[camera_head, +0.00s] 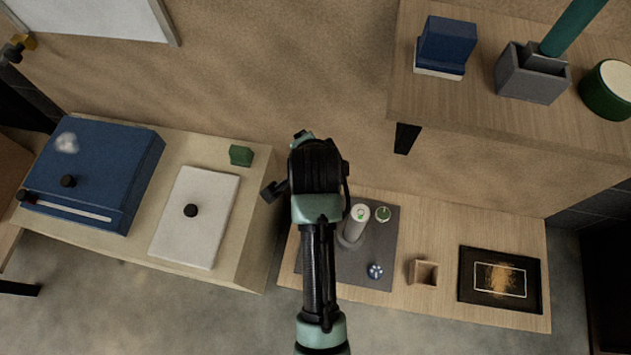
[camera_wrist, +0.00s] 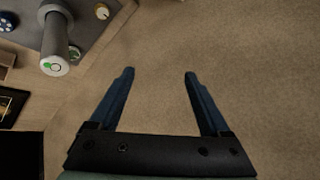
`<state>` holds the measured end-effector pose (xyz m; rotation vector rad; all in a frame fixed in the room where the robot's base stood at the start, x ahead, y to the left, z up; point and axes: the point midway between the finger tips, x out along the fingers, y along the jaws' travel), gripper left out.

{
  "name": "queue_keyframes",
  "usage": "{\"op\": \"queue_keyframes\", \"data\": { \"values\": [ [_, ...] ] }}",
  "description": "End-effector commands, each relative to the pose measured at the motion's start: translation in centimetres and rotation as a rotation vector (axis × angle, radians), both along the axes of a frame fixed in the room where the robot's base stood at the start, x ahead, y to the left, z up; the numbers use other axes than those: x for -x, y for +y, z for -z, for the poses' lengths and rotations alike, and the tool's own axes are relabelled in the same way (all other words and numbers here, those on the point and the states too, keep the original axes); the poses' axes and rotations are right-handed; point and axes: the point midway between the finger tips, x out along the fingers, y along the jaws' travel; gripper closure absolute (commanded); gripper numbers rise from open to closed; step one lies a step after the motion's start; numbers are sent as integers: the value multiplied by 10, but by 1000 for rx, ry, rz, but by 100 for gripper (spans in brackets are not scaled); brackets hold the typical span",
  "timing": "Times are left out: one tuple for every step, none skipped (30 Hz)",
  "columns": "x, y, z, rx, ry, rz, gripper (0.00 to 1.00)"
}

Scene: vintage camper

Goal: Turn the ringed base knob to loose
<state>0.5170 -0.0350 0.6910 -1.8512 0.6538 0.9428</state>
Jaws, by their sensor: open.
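A grey post (camera_head: 353,226) with a white top marked by a green ring stands on a dark grey base plate (camera_head: 385,250). A small round pale and green knob (camera_head: 383,214) sits on the plate beside the post, and a blue and white knob (camera_head: 375,271) sits near its front. In the wrist view the post (camera_wrist: 57,45) is at the upper left, with a pale round knob (camera_wrist: 102,11) and a blue knob (camera_wrist: 8,20) near it. I cannot tell which knob is the ringed one. My gripper (camera_wrist: 158,74) is open and empty, apart from the post and knobs.
A small open wooden box (camera_head: 424,272) and a black framed picture (camera_head: 500,279) lie right of the plate. A shelf (camera_head: 450,120) with a blue block, grey holder and green tin overhangs behind. A blue case (camera_head: 95,170) and white panel (camera_head: 195,230) are left.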

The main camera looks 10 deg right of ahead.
Motion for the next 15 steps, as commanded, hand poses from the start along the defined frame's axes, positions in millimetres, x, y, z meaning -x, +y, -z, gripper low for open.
{"op": "queue_keyframes", "data": {
  "values": [
    [28, 1, 68, -44, 115, 60, 19],
    [43, 1, 92, -67, 175, 96, 19],
    [63, 3, 122, -92, 249, 143, 19],
    [77, 4, 141, -108, 298, 176, 19],
    [90, 5, 158, -122, 346, 208, 19],
    [106, 6, 176, -137, 399, 245, 19],
    [117, 7, 187, -146, 432, 269, 19],
    [125, 8, 196, -152, 462, 289, 19],
    [135, 9, 205, -159, 492, 312, 19],
    [140, 9, 210, -163, 508, 325, 19],
    [145, 10, 214, -165, 522, 335, 19],
    [149, 10, 217, -167, 535, 344, 19],
    [150, 10, 220, -168, 540, 348, 19],
    [151, 11, 222, -168, 542, 350, 19],
    [151, 11, 225, -169, 543, 351, 19]
  ]
}}
